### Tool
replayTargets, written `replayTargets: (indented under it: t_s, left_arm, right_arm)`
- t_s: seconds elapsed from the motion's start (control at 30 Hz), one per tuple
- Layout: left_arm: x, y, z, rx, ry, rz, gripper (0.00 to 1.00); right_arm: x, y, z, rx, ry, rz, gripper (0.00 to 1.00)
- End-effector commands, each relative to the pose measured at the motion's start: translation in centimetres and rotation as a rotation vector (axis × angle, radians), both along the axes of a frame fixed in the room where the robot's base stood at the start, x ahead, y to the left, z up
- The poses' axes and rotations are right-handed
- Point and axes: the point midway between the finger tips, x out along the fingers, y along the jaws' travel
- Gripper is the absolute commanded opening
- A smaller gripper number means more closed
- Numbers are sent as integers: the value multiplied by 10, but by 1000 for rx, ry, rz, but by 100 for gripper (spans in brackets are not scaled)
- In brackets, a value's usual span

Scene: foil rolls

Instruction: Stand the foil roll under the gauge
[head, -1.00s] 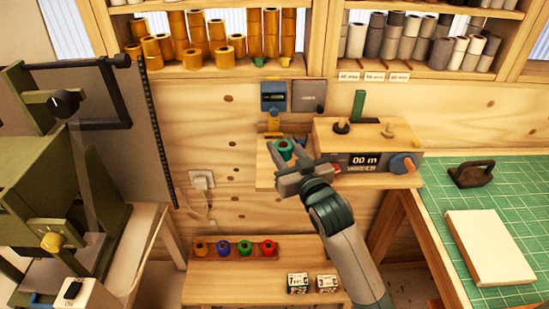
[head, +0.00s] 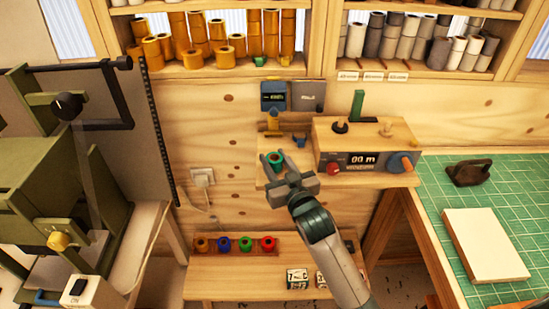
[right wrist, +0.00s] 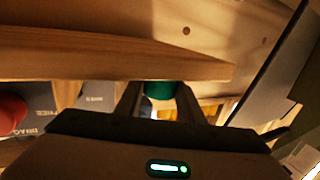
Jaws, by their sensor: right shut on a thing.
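A green foil roll (head: 276,155) stands upright, its open top showing, over the left part of the small wooden shelf. My right gripper (head: 275,162) is shut on it, one finger on each side. In the right wrist view the green roll (right wrist: 158,91) shows between the fingers, partly hidden by the shelf edge. I cannot tell whether its base touches the shelf. The gauge, a blue box with a small display (head: 273,96), is on the wall behind the shelf. A yellow part (head: 273,124) sits below it, behind the roll. My left gripper is not in view.
A wooden box with a "00 m" display (head: 362,159) and knobs stands just right of the roll. A rack of several coloured rolls (head: 236,245) lies on the lower bench. A green cutting mat (head: 440,230) is at right.

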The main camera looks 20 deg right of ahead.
Motion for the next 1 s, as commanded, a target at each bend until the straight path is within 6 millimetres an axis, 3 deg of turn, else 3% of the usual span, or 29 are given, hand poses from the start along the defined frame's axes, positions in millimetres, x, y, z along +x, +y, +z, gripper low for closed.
replayTargets:
  t_s: [0.4, 0.43, 0.5, 1.0]
  left_arm:
    - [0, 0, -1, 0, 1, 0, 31]
    - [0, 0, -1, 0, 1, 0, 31]
    - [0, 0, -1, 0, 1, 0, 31]
    - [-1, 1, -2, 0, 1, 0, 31]
  right_arm:
    - [0, 0, -4, 1, -2, 0, 12]
    - [0, 0, -5, 1, -1, 0, 37]
    - [0, 0, -4, 0, -2, 0, 53]
    - [-5, 0, -3, 1, -1, 1, 53]
